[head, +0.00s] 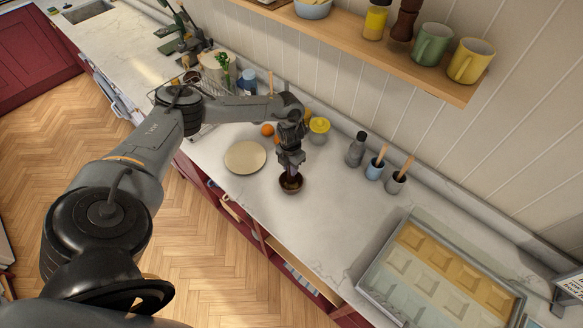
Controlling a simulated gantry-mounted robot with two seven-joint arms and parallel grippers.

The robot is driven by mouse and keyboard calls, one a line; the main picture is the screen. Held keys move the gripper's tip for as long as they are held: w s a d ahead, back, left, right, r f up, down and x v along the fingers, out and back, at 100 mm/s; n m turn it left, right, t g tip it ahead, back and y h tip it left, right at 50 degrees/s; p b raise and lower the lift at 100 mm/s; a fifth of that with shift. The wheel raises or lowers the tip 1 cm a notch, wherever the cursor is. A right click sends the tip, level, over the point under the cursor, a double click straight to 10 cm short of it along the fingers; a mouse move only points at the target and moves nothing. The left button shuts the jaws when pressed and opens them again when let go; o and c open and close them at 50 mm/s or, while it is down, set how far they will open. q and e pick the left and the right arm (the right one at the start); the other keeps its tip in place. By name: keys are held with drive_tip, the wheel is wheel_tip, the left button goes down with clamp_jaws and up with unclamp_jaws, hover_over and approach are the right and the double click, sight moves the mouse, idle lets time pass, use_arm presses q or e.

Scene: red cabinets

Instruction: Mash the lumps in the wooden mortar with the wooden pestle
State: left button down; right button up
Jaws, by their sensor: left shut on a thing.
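The wooden mortar (291,188) is a small dark brown bowl on the white marble counter, near its front edge. My left gripper (290,165) points down right above the mortar and is shut on the wooden pestle (291,176). Only a little dark wood of the pestle shows between the gripper and the bowl; its lower end is inside or just over the mortar, I cannot tell which. The lumps in the mortar are hidden or too small to make out. My right gripper is not in view.
A beige plate (245,157) lies left of the mortar. An orange (267,130) and a yellow-lidded jar (319,127) stand behind. Utensil cups (375,169) and a large tray (440,270) are at right. A shelf (400,50) with mugs hangs above. The counter right of the mortar is clear.

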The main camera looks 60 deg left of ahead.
use_arm(q)
drive_tip(key=shift+f, duration=0.3)
drive_tip(key=shift+f+b, duration=0.6)
drive_tip(key=shift+b, duration=0.1)
drive_tip(key=shift+s, duration=0.2)
drive_tip(key=shift+w+f, duration=0.2)
drive_tip(key=shift+w, duration=0.2)
idle(0.3)
